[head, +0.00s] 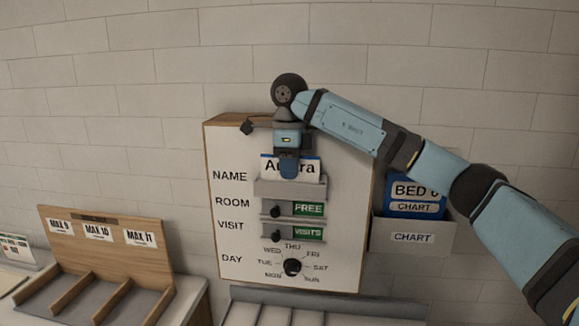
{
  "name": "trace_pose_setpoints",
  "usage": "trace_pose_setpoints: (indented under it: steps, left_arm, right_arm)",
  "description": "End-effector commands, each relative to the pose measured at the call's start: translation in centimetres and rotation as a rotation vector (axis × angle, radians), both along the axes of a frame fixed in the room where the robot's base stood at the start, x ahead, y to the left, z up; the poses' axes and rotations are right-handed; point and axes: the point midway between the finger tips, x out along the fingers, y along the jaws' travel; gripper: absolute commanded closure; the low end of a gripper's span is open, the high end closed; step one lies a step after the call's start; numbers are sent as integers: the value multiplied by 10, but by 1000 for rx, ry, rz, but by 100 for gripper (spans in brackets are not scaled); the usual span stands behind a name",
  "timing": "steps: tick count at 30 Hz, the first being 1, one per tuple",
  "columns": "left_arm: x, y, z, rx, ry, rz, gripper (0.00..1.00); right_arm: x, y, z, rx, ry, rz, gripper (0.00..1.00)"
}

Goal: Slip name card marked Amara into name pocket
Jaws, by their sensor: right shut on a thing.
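The name card marked Amara (309,167) is white with a blue top edge and stands upright at the board's NAME row. My right gripper (289,168) is shut on the card from above and covers the middle of its lettering. The name pocket (291,189) is a grey holder on the white board (232,235). The card's lower edge is hidden behind the pocket's front, or meets its top; I cannot tell how deep it sits. My left gripper is not in view.
Below the pocket are two green sliders, FREE (308,209) and VISITS (308,233), and a day dial (292,267). A chart holder (412,236) with a blue chart hangs at right. A wooden divided rack (100,255) stands at lower left.

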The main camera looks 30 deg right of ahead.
Motion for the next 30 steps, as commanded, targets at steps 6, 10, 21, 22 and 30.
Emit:
trace_pose_setpoints:
  steps: [6,10,21,22,30]
  left_arm:
    - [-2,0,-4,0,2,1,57]
    - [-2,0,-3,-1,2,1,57]
    - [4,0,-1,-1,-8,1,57]
    - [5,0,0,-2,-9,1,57]
    - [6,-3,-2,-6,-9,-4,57]
  right_arm:
    - [0,0,-5,0,0,0,100]
    - [0,0,-5,0,0,0,100]
    - [0,0,-5,0,0,0,62]
    - [0,0,-5,0,0,0,62]
    - [0,0,5,1,-4,0,62]
